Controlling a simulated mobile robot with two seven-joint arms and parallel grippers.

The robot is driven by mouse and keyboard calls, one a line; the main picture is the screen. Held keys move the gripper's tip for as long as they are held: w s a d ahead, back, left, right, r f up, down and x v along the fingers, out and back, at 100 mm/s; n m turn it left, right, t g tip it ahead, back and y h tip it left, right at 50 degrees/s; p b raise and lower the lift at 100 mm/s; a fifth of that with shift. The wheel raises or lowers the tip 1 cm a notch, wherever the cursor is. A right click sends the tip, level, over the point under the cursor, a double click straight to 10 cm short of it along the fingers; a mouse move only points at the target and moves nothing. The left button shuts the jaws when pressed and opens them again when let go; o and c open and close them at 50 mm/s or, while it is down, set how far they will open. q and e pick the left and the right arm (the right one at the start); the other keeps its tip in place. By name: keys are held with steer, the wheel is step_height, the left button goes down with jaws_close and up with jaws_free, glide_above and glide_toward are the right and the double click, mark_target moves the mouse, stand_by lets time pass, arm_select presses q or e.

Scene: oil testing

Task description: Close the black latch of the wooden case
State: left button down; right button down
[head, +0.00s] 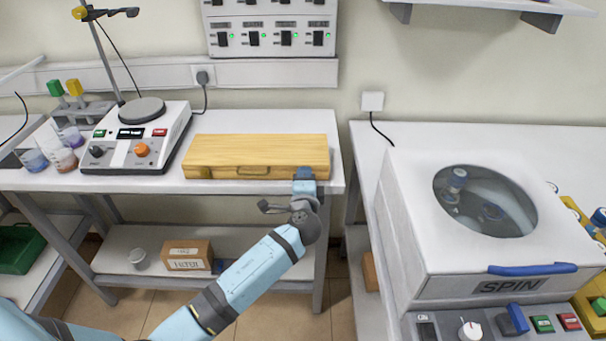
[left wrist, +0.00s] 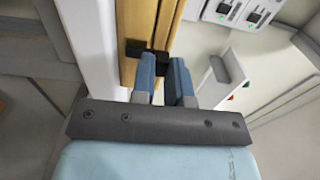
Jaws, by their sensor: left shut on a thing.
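The wooden case (head: 257,150) lies on the table with its lid down and its handle (head: 252,171) on the front face. My left gripper (head: 305,176) is at the right end of that front face. In the left wrist view, my left gripper (left wrist: 166,74) has its blue fingers against the wooden case (left wrist: 145,25), shut on the black latch (left wrist: 161,63), which shows partly between and beyond the fingertips. The latch is hidden behind the gripper in the head view. I cannot tell whether it is fully fastened. My right gripper is not in view.
A hot-plate stirrer (head: 138,135) stands left of the case on the same table (head: 225,122). A white centrifuge (head: 410,200) marked SPIN stands on the right bench. A gap separates the two benches. A small cardboard box (head: 187,255) sits on the lower shelf.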

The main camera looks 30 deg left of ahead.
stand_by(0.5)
arm_select(q)
steer(key=c, duration=1.1)
jaws_free()
steer(key=shift+d, duration=0.1)
steer(key=b+v, duration=0.1)
steer(key=v, duration=1.2)
steer(key=shift+s+d, duration=0.15)
steer(key=shift+s, duration=0.2)
